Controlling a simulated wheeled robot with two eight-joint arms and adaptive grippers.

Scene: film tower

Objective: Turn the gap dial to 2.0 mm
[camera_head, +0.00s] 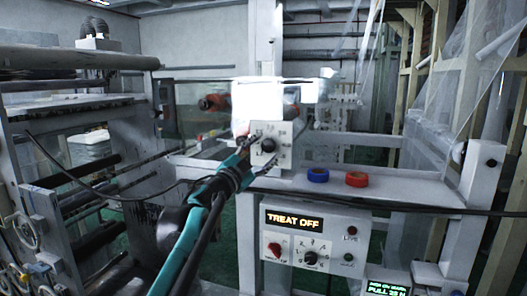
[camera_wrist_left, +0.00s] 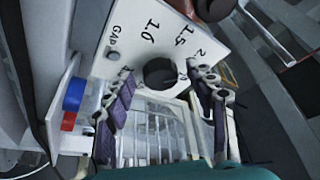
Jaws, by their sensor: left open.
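The gap dial (camera_head: 268,145) is a black round knob on a white plate (camera_head: 285,132) at the middle of the head view. In the left wrist view the knob (camera_wrist_left: 160,73) sits on the plate (camera_wrist_left: 140,45) marked GAP, 1.0, 1.5 and a partly hidden 2. I cannot tell which mark the knob points to. My left gripper (camera_head: 258,153) is in front of the plate. In the left wrist view its two fingers (camera_wrist_left: 165,85) are spread open, one on each side of the knob, with nothing gripped; contact is not clear. My right gripper is not in view.
A blue ring (camera_head: 318,175) and a red ring (camera_head: 356,179) lie on the ledge right of the dial. Below is a control box (camera_head: 315,248) reading TREAT OFF, with knobs. A black cable (camera_head: 400,210) crosses in front. Rollers and frames (camera_head: 75,120) stand at left.

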